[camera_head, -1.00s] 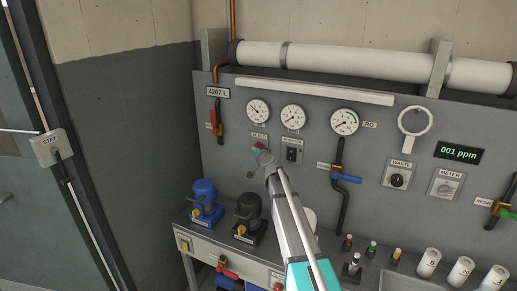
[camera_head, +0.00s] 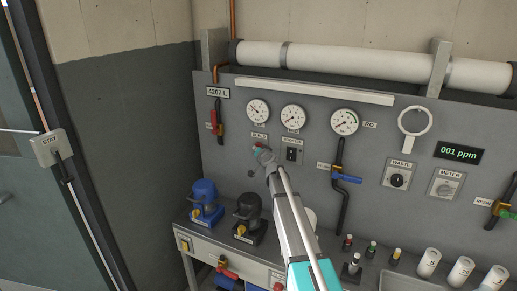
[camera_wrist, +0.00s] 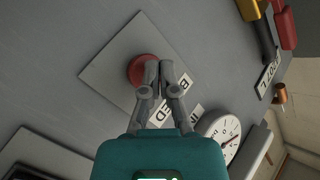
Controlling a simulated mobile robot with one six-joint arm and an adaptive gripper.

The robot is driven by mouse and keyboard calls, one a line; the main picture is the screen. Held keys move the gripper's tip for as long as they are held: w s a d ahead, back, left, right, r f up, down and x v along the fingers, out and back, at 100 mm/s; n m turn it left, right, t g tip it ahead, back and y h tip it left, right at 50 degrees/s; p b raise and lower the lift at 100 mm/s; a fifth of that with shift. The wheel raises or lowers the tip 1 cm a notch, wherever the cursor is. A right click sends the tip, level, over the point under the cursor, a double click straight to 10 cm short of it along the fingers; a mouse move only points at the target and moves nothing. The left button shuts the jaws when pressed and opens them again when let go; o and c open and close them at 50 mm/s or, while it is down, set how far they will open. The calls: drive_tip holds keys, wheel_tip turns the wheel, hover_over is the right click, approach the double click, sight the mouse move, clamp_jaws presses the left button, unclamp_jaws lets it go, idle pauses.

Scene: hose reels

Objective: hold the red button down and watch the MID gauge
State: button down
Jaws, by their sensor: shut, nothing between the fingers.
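The red button (camera_wrist: 143,70) sits on a square grey plate in the wrist view. Its label partly reads "BLEED". My gripper (camera_wrist: 158,66) is shut and empty, its fingertips overlapping the button's right side. I cannot tell whether they touch it or press it. In the head view the tip of my gripper (camera_head: 261,151) is at the panel below the left gauge, mostly covering the button. Three round gauges line the panel: left (camera_head: 258,112), middle (camera_head: 293,118) and right (camera_head: 345,121). The middle one's label and exact reading are too small to read.
A black switch (camera_head: 291,155) is just right of my gripper. Blue (camera_head: 205,203) and black (camera_head: 250,217) pumps stand on the bench below. A red-handled valve (camera_head: 217,115) is at left, a blue-handled valve (camera_head: 345,178) at right. A display (camera_head: 459,152) reads 001 ppm.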

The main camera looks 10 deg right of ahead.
drive_tip(key=shift+w+d, duration=0.35)
drive_tip(key=shift+w, duration=0.1)
idle(1.1)
drive_tip(key=shift+s, duration=0.1)
idle(2.3)
drive_tip(key=shift+s+a, duration=0.6)
drive_tip(key=shift+s, duration=0.1)
drive_tip(key=shift+s+a, duration=0.75)
drive_tip(key=shift+s, duration=0.25)
drive_tip(key=shift+s+a, duration=0.7)
drive_tip(key=shift+s, duration=0.3)
